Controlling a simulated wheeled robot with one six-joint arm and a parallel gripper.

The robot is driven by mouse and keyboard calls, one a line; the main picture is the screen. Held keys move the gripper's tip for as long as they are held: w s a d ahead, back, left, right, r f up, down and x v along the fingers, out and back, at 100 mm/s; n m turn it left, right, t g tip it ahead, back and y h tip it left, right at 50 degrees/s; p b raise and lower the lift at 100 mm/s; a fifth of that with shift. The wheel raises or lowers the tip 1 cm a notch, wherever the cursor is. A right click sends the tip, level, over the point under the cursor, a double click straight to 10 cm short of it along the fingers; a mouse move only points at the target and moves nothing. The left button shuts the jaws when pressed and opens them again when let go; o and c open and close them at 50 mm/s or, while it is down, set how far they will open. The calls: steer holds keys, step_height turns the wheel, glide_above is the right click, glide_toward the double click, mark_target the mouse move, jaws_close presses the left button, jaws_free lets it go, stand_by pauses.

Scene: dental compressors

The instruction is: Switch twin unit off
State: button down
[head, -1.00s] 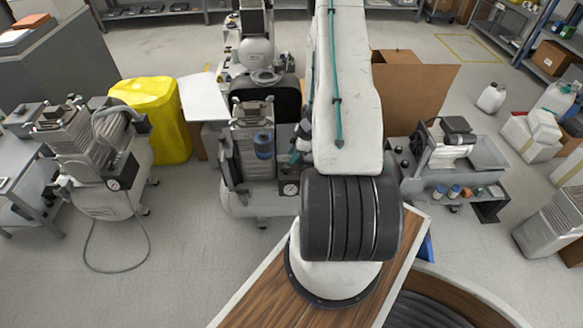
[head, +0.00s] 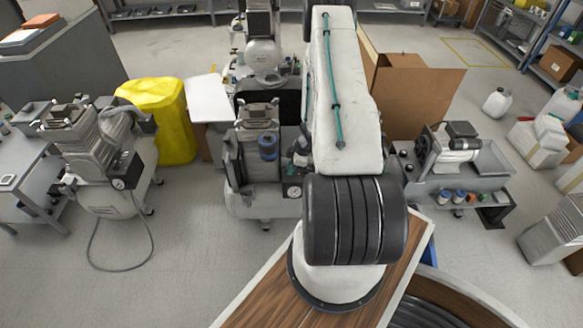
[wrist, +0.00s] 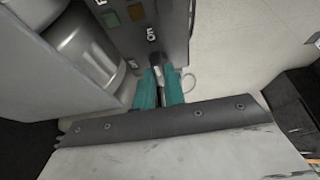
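In the wrist view, a dark grey control panel (wrist: 150,18) fills the top middle, with a green square and an orange square on it. Light lettering that looks like "On" sits beside a small dark switch (wrist: 155,60). My gripper's teal fingers (wrist: 161,84) are close together right at this switch, with a narrow pale and dark strip between them. I cannot tell whether they touch or hold it. In the head view, a compressor (head: 257,150) stands in the middle, partly behind my arm, which hides my gripper. I cannot tell for sure which compressor is the twin unit.
Another compressor (head: 100,150) stands on the left with a cable on the floor. A yellow covered bin (head: 165,120), a cardboard box (head: 415,95) and a grey bench unit (head: 460,165) stand around. A pale cylinder (wrist: 85,55) is beside the panel. Open floor lies at front left.

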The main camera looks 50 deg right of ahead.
steer(key=n, duration=0.2)
steer(key=n+g+y, duration=0.1)
steer(key=n, duration=0.1)
steer(key=shift+w+d, duration=0.15)
steer(key=shift+w, duration=0.05)
stand_by(0.3)
steer(key=c, duration=1.5)
jaws_free()
steer(key=shift+o, duration=0.2)
steer(key=shift+r, duration=0.25)
step_height(320, 180, up, 2)
steer(key=shift+r, duration=0.25)
steer(key=shift+s+a+r, duration=0.4)
steer(key=shift+s, duration=0.2)
steer(key=s+a+r, duration=0.1)
steer(key=s+a, duration=0.6)
steer(key=s, duration=0.5)
steer(key=shift+s+a, duration=0.25)
steer(key=shift+a, duration=0.15)
